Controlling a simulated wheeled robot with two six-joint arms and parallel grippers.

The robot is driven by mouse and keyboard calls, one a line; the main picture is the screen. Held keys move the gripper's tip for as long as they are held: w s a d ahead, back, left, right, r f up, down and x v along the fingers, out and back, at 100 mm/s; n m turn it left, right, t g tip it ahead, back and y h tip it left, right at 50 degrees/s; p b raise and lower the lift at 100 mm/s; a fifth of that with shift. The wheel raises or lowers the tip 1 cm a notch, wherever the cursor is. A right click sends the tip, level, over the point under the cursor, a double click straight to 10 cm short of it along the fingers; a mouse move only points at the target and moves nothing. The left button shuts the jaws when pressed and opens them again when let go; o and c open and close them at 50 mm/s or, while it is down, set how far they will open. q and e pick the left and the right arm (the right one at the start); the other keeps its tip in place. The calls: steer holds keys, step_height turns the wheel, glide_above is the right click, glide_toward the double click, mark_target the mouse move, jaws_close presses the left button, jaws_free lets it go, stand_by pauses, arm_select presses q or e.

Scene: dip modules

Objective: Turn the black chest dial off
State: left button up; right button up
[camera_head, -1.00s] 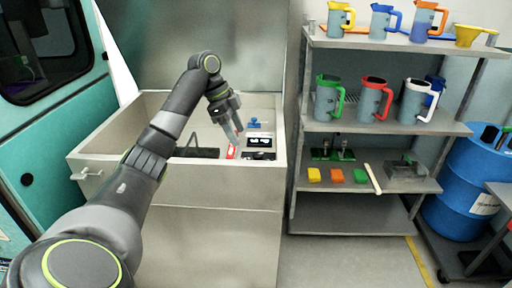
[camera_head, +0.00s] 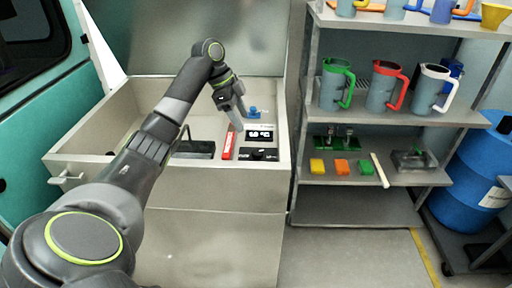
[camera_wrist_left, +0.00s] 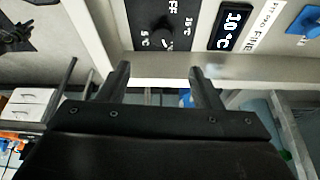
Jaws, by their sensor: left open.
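The black dial (camera_head: 259,154) sits on a black panel on the right part of the chest's top rim. In the left wrist view the dial (camera_wrist_left: 163,27) shows near the top, with OFF, 5°C and 15°C printed around it; its exact setting is hard to read. My left gripper (camera_head: 239,121) is above the chest, behind and left of the dial in the head view. In the left wrist view the gripper's two fingers (camera_wrist_left: 160,72) are apart with nothing between them, and the dial lies beyond their tips. My right gripper is not in view.
A display (camera_head: 260,134) lies beside the dial; it also shows in the left wrist view (camera_wrist_left: 233,25). A red label (camera_head: 228,146) and a blue knob (camera_head: 253,112) are close by on the rim. The chest (camera_head: 100,160) stands open. A shelf rack (camera_head: 378,220) with jugs stands to the right.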

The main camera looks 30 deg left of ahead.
mark_target(258, 151)
arm_select(q)
steer(key=p+x, duration=0.1)
steer(key=x, duration=1.1)
steer(key=shift+w+a+f, duration=0.1)
steer(key=shift+w+f, duration=0.1)
steer(key=shift+f, duration=0.15)
steer(key=shift+r, duration=0.1)
steer(key=c, duration=1)
